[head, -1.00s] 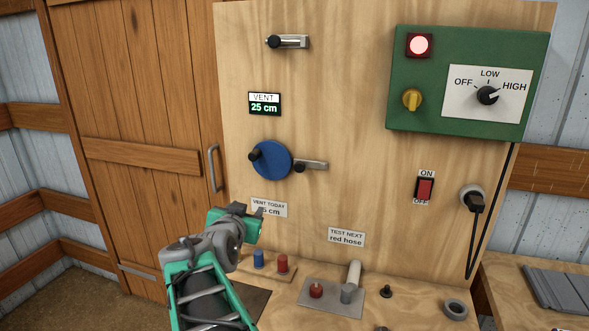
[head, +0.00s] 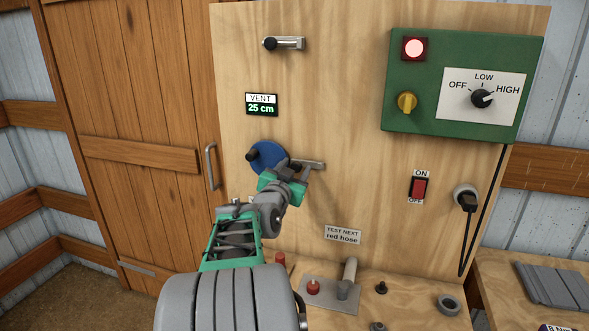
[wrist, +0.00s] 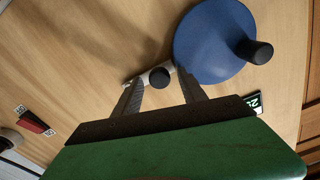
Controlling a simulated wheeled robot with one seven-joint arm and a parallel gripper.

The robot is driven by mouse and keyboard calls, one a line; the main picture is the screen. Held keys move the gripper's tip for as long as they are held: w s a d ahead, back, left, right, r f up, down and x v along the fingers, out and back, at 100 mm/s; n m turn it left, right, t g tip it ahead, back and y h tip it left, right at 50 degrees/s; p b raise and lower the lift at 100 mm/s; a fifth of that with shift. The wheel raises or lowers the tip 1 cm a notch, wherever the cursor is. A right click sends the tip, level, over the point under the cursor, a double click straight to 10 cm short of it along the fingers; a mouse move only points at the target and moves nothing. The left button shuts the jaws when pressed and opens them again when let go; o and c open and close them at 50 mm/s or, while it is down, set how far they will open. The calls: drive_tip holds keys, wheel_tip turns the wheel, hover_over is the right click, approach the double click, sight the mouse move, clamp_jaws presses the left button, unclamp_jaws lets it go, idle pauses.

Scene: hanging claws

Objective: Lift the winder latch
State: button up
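The winder is a blue disc (head: 265,156) with a black crank knob on the upright wooden board; it also shows in the wrist view (wrist: 207,42). The winder latch is a short grey bar (head: 313,165) just right of the disc, partly hidden by my gripper in the head view. In the wrist view the latch's black knob (wrist: 159,78) appears between my fingertips. My gripper (head: 290,172) is in front of the latch with its two fingers (wrist: 160,75) apart and nothing clamped. Whether the fingers touch the latch cannot be told.
A vent display (head: 262,104) reads 25 cm above the winder. Another grey latch (head: 284,44) is higher on the board. A green control box (head: 460,85) and a red switch (head: 419,188) are to the right. Pegs and a metal plate (head: 322,297) occupy the bench below.

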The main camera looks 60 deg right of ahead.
clamp_jaws()
idle(0.3)
idle(0.9)
